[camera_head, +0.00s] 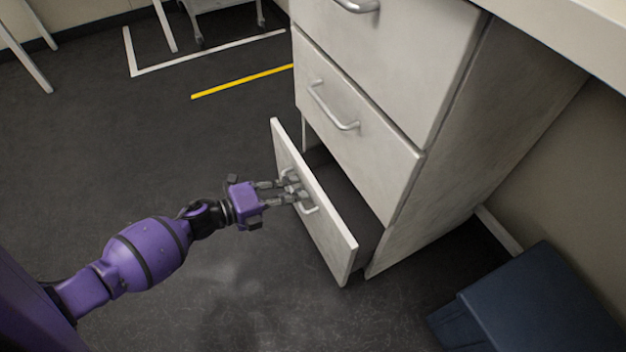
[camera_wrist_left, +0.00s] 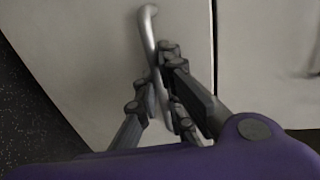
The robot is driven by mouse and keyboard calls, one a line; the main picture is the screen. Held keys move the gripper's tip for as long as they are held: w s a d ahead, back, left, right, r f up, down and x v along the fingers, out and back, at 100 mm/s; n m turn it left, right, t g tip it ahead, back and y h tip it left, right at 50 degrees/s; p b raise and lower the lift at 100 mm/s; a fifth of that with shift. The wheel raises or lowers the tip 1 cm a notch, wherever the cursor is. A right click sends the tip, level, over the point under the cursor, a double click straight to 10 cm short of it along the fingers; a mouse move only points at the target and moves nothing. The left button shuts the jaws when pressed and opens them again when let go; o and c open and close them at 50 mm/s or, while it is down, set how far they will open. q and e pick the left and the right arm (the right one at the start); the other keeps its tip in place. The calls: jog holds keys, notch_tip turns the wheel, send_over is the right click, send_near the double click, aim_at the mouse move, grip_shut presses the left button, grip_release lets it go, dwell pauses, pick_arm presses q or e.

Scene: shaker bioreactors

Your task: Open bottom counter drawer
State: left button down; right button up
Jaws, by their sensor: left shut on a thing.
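The bottom counter drawer (camera_head: 326,238) is pulled partly out of the white counter cabinet, and its dark inside shows behind the front panel. My left gripper (camera_head: 297,191) is at the drawer's front, shut on the metal bar handle (camera_head: 309,209). In the left wrist view the handle (camera_wrist_left: 149,28) runs down between the fingers of the gripper (camera_wrist_left: 168,108), which hide its lower part. The drawer's pale front (camera_wrist_left: 85,60) fills much of that view. My right gripper is not in view.
The middle drawer (camera_head: 352,140) and the drawer above it (camera_head: 400,50) are shut. A dark blue box-like object (camera_head: 540,305) stands on the floor at the lower right. The dark floor (camera_head: 130,150) left of the drawer is clear, with a yellow line (camera_head: 240,81) on it.

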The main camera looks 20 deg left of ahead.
pick_arm(q)
jog(key=f+v, duration=0.2)
jog(key=v, duration=0.8)
jog(key=f+p+v, duration=0.1)
jog(key=f+v, duration=0.1)
jog(key=v, duration=0.8)
jog(key=shift+s+a, duration=0.3)
jog(key=shift+s, duration=0.2)
jog(key=shift+r, duration=0.1)
jog(key=c, duration=2.1)
grip_release()
jog(key=v, duration=1.2)
